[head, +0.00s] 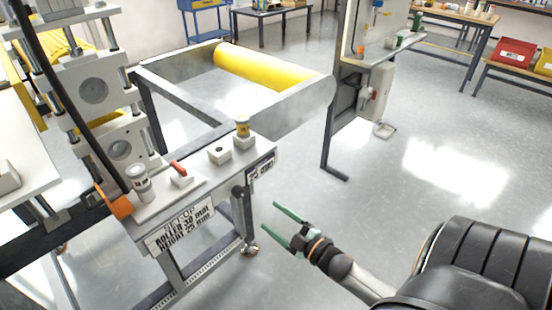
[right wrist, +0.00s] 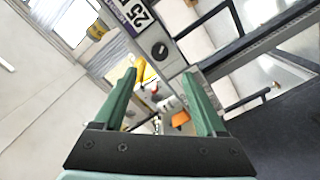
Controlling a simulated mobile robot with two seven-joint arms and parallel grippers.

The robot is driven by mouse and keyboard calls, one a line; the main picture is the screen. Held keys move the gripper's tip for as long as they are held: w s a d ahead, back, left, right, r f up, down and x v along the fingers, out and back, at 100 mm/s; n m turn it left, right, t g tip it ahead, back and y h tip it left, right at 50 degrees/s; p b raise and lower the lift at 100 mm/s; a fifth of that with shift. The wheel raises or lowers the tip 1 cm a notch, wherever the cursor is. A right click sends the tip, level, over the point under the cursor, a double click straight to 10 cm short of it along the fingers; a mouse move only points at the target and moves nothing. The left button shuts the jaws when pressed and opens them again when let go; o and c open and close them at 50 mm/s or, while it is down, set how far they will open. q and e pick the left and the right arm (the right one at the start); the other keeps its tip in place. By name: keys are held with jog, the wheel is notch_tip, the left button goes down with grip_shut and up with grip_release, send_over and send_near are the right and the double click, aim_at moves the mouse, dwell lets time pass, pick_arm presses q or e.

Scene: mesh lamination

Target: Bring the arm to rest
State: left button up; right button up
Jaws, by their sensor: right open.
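My right gripper (head: 283,225) is open and empty in the head view. It hangs in free air to the right of the laminating machine's control shelf (head: 205,190), apart from it. Its two green fingers also show spread in the right wrist view (right wrist: 165,95), with nothing between them. My right arm reaches in from the lower right. My left gripper is in neither view.
The machine's frame holds a yellow roll (head: 262,68). A red switch (head: 180,170) and a yellow-topped piece (head: 242,128) stand on the shelf. A grey stand (head: 340,130) is behind. Floor (head: 440,170) at right is clear. A red bin (head: 512,54) sits far right.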

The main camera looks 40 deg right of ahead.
jog(key=shift+s, duration=0.1)
dwell(0.5)
jog(key=s+a+f+m+g+p, duration=0.2)
jog(key=s+a+m+g, duration=0.2)
jog(key=s+a, duration=0.3)
jog(key=s+a+f+m+g+p, duration=0.3)
jog(key=s+a, duration=0.4)
jog(key=a, duration=0.5)
jog(key=shift+f+m+g+y, duration=0.25)
jog(key=shift+m+g+y, duration=0.15)
jog(key=shift+m+g, duration=0.45)
jog(key=shift+d, duration=0.1)
